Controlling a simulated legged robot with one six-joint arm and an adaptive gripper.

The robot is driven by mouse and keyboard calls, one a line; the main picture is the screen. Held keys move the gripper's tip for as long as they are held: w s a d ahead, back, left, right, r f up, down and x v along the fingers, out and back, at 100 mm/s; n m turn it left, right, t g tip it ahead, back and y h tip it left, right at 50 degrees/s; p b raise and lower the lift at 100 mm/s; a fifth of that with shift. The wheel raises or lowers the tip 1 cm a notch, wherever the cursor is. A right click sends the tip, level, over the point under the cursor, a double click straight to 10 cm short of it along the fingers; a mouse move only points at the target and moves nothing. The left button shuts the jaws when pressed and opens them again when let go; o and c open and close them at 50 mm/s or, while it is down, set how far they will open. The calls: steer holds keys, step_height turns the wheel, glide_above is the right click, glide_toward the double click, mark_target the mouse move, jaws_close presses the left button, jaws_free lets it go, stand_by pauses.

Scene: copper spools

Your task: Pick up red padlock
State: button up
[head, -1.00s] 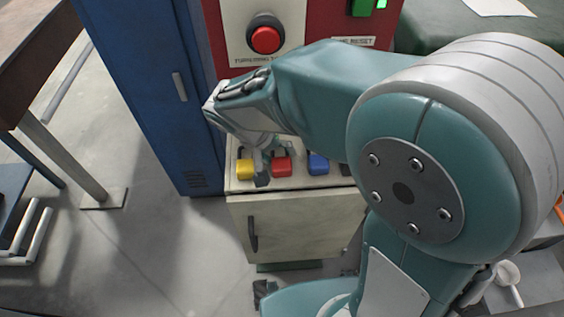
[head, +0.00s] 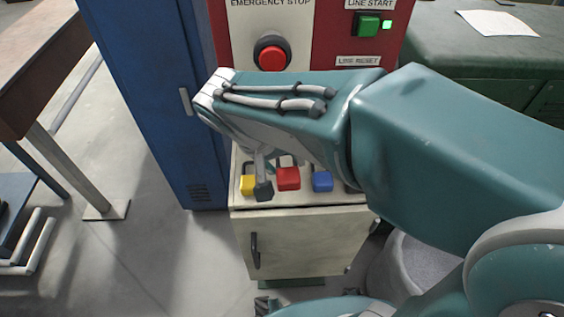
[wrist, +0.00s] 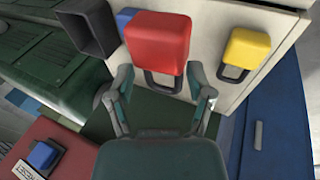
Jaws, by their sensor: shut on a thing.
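The red padlock (head: 288,178) is at the top of the pale cabinet (head: 300,243), between the yellow padlock (head: 247,185) and the blue padlock (head: 322,181). In the wrist view the red padlock (wrist: 158,42) looks large, with its dark shackle towards my gripper (wrist: 161,80). The two fingers lie on either side of the shackle, and my gripper is shut on the red padlock. In the head view my gripper (head: 263,188) shows as a grey finger in front of the cabinet top. My arm hides part of the top, and I cannot tell whether the padlock is clear of it.
The wrist view shows a dark open box-like thing (wrist: 87,25) beside the red padlock. A blue locker (head: 160,110) stands left of the cabinet. A red panel with a red emergency stop button (head: 271,53) is behind. Open floor lies at the left front.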

steer(key=s+r, duration=0.5)
steer(key=s, duration=0.4)
steer(key=shift+s+a, duration=0.15)
steer(key=shift+s, duration=0.25)
steer(key=shift+s, duration=0.1)
